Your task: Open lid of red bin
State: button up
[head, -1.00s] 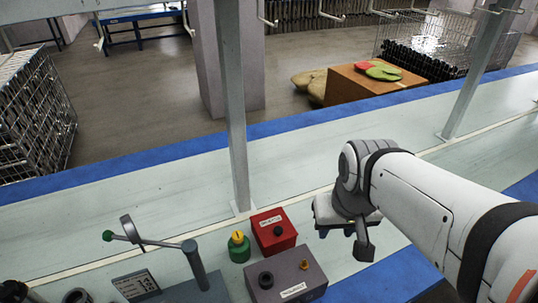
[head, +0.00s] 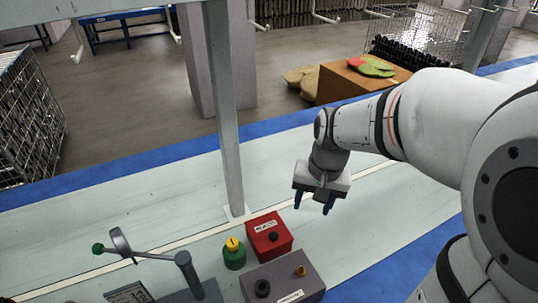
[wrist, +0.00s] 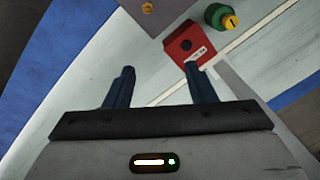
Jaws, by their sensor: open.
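The red bin (head: 270,237) is a small red box with a white label and a black knob on its lid. It stands on the pale bench and its lid looks shut. It also shows in the wrist view (wrist: 182,47), beyond my fingers. My gripper (head: 313,206) hangs above the bench, to the right of and higher than the red bin in the head view. Its two blue fingers are apart with nothing between them, and they show in the wrist view (wrist: 160,82). My gripper does not touch the bin.
A grey box (head: 282,280) with black and yellow knobs stands in front of the red bin. A green and yellow knobbed cylinder (head: 234,256) is to its left. A grey post (head: 226,110) rises behind. The bench right of the bin is clear.

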jog(key=w+a+f+m+g+y, duration=0.1)
jog(key=w+a+f+m+g, duration=0.15)
jog(key=w+f, duration=0.65)
jog(key=m+g+y+p, duration=0.1)
jog(key=m, duration=0.3)
send_near(274, 233)
jog(key=shift+p+x, duration=0.4)
jog(key=shift+x, duration=3.75)
grip_shut()
